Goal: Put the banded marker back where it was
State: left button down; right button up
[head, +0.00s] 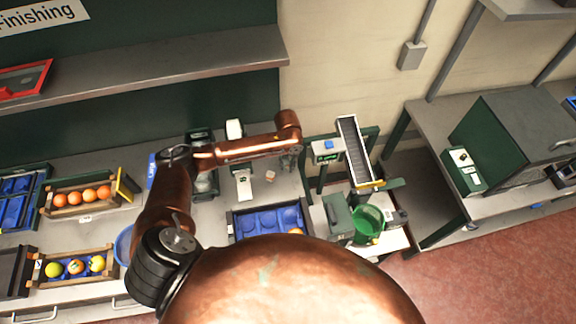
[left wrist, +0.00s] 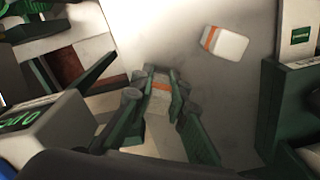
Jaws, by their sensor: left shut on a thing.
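My left gripper (head: 289,162) is over the grey table at the wall side, left of the display unit. In the left wrist view my left gripper (left wrist: 160,98) is shut on a pale piece with an orange band (left wrist: 159,103), the banded marker as far as I can tell. The fingers hide its sides. A second white block with an orange band (left wrist: 225,44) lies apart on the table. The held piece is too small to make out in the head view. My right gripper is not in view.
A display unit (head: 326,156) and a sloping black chute (head: 354,150) stand close on the right. A blue-celled tray (head: 233,226) lies nearer, with a green basket (head: 368,222) to its right. Wooden fruit crates (head: 47,210) stand left. A shelf (head: 150,68) overhangs the back.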

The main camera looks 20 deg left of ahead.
pick_arm(q)
jog(key=shift+f, duration=0.35)
jog(key=shift+f, duration=0.2)
dwell(0.4)
jog(key=c, duration=1.8)
grip_release()
jog(key=o, duration=0.4)
jog(key=shift+r, duration=0.1)
